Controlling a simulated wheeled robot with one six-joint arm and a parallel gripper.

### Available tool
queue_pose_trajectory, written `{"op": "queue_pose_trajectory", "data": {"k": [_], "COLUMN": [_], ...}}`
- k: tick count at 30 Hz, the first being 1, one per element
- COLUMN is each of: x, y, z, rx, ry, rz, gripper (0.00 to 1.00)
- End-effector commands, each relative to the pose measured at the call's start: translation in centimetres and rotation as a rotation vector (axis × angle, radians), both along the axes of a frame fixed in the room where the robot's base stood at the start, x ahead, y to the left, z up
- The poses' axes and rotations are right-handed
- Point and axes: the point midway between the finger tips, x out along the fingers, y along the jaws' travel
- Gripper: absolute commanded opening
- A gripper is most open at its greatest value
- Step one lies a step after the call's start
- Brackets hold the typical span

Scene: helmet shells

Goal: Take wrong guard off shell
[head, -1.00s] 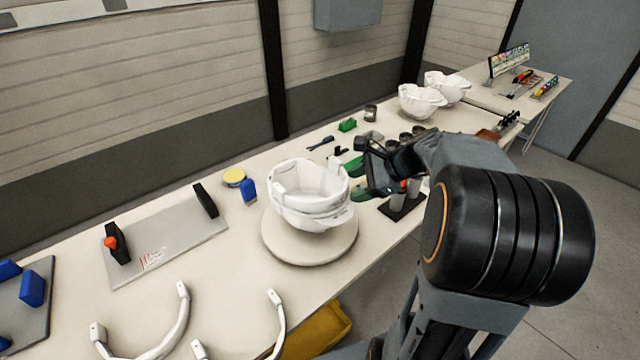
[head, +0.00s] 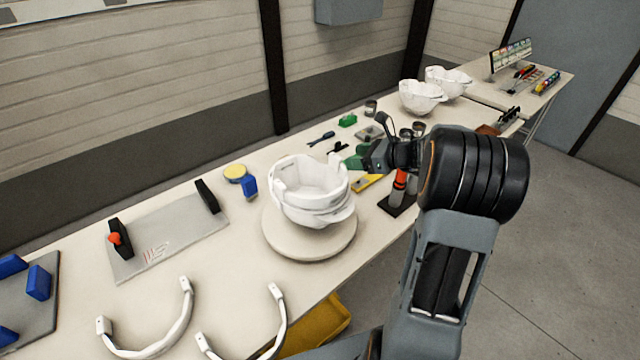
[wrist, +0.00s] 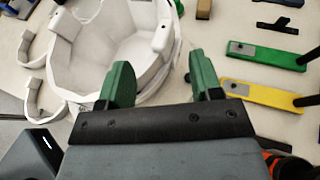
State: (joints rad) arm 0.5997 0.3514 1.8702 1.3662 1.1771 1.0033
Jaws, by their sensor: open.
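The white helmet shell (head: 312,190) sits upside down on a round cream turntable (head: 285,238), its open side up. A white band, which looks like a guard (head: 332,217), lies around its side. In the wrist view the shell (wrist: 110,50) fills the upper left. My gripper (wrist: 155,80) is open, its two green fingers apart and empty near the shell's rim; whether they touch it I cannot tell. In the head view my gripper (head: 362,160) is just right of the shell, partly hidden by its own wrist.
Loose white curved guards (head: 150,352) lie at the table's front left. A grey plate (head: 165,245) with black posts lies left of the turntable. Green and yellow tools (wrist: 265,95) lie right of the gripper. A black holder (head: 398,205) stands at the right edge. More white shells (head: 422,97) stand behind.

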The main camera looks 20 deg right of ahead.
Motion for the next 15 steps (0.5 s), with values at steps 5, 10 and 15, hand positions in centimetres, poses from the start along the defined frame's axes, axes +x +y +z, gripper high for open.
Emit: {"op": "queue_pose_trajectory", "data": {"k": [5, 10, 15], "x": [1.3, 2.7, 3.3], "y": [1.5, 2.9, 3.5], "z": [-0.6, -1.4, -1.8], "rx": [0.001, -0.001, -0.001], "ry": [0.003, 0.001, 0.001], "rz": [0.004, 0.003, 0.002], "gripper": [0.59, 0.59, 0.59]}}
